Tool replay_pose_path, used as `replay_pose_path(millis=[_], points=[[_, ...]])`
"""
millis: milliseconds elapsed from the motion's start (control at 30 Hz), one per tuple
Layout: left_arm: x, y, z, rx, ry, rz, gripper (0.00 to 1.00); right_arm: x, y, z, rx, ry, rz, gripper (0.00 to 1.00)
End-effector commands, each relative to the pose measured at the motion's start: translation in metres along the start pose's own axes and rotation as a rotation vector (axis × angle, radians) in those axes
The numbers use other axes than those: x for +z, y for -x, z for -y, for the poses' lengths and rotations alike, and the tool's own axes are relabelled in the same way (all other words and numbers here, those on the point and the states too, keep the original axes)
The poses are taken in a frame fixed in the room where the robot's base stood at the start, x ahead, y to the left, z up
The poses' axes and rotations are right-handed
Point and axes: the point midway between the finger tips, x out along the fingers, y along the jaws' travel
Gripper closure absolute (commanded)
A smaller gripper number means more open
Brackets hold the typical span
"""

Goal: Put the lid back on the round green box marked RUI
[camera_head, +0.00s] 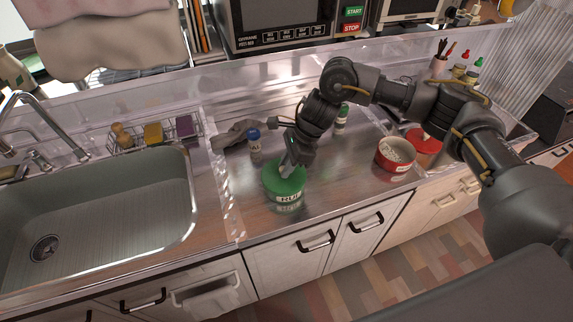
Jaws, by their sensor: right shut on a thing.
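The round green box marked RUI (288,198) stands upright on the metal counter, left of the middle of the view. Its green lid (280,183) is level over the top of the box, and no clear gap shows between them. My right gripper (287,169) points down from above and is shut on the lid's middle. The fingertips partly hide the lid's far side, so I cannot tell whether it is fully seated. My left gripper is not in view.
A blue-capped jar (254,142) and a green-capped bottle (342,116) stand behind. An open red round box (394,158) and a red lid (424,140) are to the right. The sink (100,220) is left. A clear raised edge (222,185) borders the counter.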

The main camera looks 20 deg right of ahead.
Motion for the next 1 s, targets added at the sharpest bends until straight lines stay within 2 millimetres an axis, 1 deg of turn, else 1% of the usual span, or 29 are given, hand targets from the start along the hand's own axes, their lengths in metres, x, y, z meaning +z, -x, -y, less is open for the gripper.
replay_pose_path(millis=[533, 967, 1000], points=[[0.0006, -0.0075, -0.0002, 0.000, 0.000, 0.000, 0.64, -0.0006, -0.0012, 0.0001, 0.000, -0.001, 0.000, 1.00], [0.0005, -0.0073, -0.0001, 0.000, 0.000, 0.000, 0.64, -0.0004, -0.0004, 0.0000, 0.000, 0.000, 0.000, 1.00], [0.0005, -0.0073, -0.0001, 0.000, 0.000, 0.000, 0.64, -0.0004, -0.0004, 0.0001, 0.000, 0.000, 0.000, 0.75]])
